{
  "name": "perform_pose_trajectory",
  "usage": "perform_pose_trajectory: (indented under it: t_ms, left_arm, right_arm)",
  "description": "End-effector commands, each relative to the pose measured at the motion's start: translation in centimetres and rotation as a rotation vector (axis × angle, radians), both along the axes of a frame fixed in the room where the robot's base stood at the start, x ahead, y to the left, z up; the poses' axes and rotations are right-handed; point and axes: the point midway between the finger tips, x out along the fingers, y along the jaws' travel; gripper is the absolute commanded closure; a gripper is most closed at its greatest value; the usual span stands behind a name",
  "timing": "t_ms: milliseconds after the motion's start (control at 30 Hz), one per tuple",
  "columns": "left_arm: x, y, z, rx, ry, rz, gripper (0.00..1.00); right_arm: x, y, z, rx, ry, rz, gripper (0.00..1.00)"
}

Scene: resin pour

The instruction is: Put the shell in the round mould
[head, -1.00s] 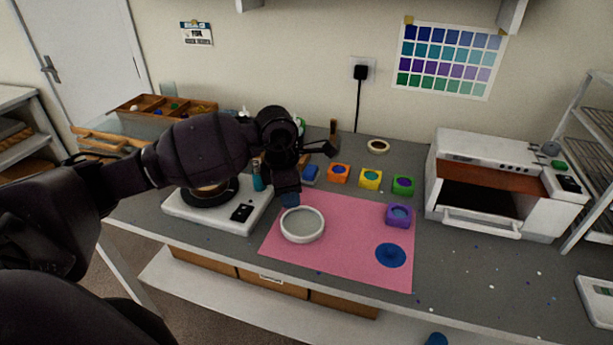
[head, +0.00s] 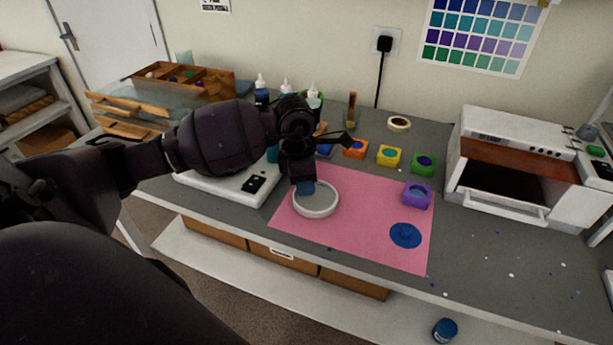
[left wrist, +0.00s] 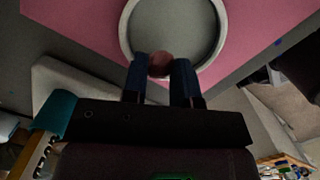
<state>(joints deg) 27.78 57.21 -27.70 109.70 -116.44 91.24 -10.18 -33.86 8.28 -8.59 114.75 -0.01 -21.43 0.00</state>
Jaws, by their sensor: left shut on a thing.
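The round mould (head: 316,200) is a white ring with a grey inside, lying on the pink mat (head: 370,235). It also shows in the left wrist view (left wrist: 128,35). My left gripper (head: 305,188) is over the mould's far left part, and its height above it is hard to judge. In the left wrist view my left gripper (left wrist: 161,70) is shut on a small reddish-brown thing, seemingly the shell (left wrist: 160,63), held between its blue fingertips at the mould's near rim. In the head view the gripper hides the shell. My right gripper is not in view.
A purple mould (head: 417,196) and a blue patch (head: 405,235) are on the mat's right side. Orange (head: 355,149), yellow (head: 389,155) and green (head: 423,164) moulds stand behind it. A white hotplate (head: 232,187) is left, a white oven (head: 520,165) right.

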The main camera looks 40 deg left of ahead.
Motion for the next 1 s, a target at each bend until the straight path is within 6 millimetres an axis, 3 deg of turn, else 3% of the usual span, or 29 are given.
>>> perform_pose_trajectory:
  t_ms: [400,433,600,800,933,1000]
  left_arm:
    - [0.01,0.00,-0.52,0.000,-0.001,-0.001,0.95]
    - [0.01,0.01,-0.51,0.000,-0.001,-0.001,0.69]
    - [0.00,0.01,-0.52,0.001,-0.001,0.000,0.44]
    - [0.00,0.01,-0.53,0.000,0.000,0.000,0.42]
    - [0.00,0.01,-0.53,0.000,0.000,0.000,0.23]
    - [0.00,0.01,-0.53,0.000,0.000,0.000,0.23]
  right_arm:
    - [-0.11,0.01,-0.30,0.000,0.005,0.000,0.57]
    - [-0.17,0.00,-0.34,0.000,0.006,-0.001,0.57]
    - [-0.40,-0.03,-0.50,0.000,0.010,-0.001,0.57]
    - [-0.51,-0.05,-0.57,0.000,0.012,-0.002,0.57]
    - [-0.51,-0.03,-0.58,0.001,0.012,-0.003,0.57]
    - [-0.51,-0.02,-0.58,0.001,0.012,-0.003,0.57]
